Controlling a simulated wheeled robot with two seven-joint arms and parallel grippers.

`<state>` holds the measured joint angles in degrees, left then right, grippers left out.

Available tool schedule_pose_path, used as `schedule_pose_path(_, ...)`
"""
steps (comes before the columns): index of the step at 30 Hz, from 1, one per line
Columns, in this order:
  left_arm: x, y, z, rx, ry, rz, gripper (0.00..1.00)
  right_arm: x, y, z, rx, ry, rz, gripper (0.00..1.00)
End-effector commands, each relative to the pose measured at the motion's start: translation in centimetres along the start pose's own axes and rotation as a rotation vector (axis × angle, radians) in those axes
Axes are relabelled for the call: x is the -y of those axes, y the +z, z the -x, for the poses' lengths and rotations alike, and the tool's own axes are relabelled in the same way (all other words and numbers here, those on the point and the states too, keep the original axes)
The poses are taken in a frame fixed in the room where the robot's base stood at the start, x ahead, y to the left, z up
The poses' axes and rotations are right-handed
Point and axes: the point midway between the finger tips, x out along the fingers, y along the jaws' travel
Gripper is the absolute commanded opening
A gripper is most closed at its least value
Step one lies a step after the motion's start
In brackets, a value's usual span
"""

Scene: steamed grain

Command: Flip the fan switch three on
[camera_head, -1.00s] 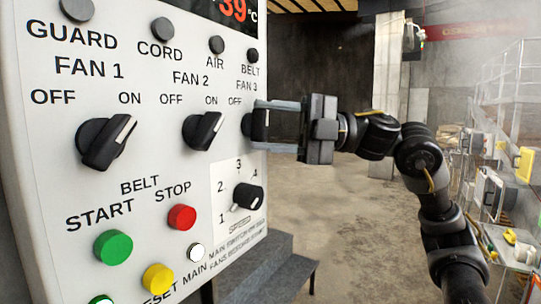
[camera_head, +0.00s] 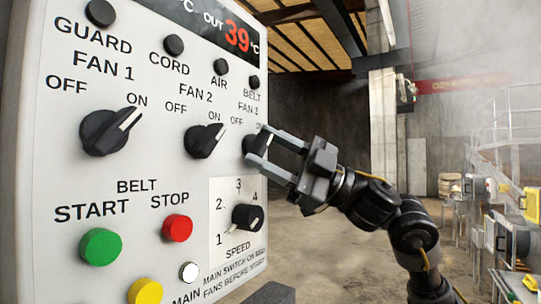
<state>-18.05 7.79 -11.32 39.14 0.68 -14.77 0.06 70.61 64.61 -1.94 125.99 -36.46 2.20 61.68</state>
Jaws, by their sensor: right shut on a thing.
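The fan 3 switch (camera_head: 251,144) is a black rotary knob at the right of the white control panel (camera_head: 150,180), under the "FAN 3" label. My right gripper (camera_head: 262,145) has its two fingers around this knob, shut on it and tilted. The fingers hide part of the knob and its pointer, and the gripper covers part of the label. The fan 1 switch (camera_head: 108,132) and fan 2 switch (camera_head: 204,141) have their pointers toward ON. My left gripper is not in view.
Below are a green start button (camera_head: 101,246), a red stop button (camera_head: 177,228), a yellow button (camera_head: 145,291) and the speed knob (camera_head: 246,217). Open floor (camera_head: 330,250) lies right of the panel; railings and equipment stand farther right.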

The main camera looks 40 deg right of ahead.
Motion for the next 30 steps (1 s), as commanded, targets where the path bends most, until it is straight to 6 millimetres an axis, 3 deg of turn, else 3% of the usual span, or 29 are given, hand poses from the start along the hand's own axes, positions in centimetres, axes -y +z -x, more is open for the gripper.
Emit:
schedule_pose_path(12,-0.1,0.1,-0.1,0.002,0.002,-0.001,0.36,0.0,0.0,0.0,0.001,0.004,-0.005,0.24)
schedule_pose_path(13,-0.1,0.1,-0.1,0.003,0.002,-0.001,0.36,0.0,0.0,0.0,0.001,0.004,-0.005,0.5)
schedule_pose_path(17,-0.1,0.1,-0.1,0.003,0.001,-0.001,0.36,0.0,0.0,0.0,0.001,0.004,-0.005,0.67)
schedule_pose_path(26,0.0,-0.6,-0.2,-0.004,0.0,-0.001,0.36,0.0,0.1,0.1,0.001,0.004,-0.004,0.69)
schedule_pose_path(30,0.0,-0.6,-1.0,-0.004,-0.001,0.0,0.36,0.2,0.3,1.1,0.003,0.005,-0.004,0.69)
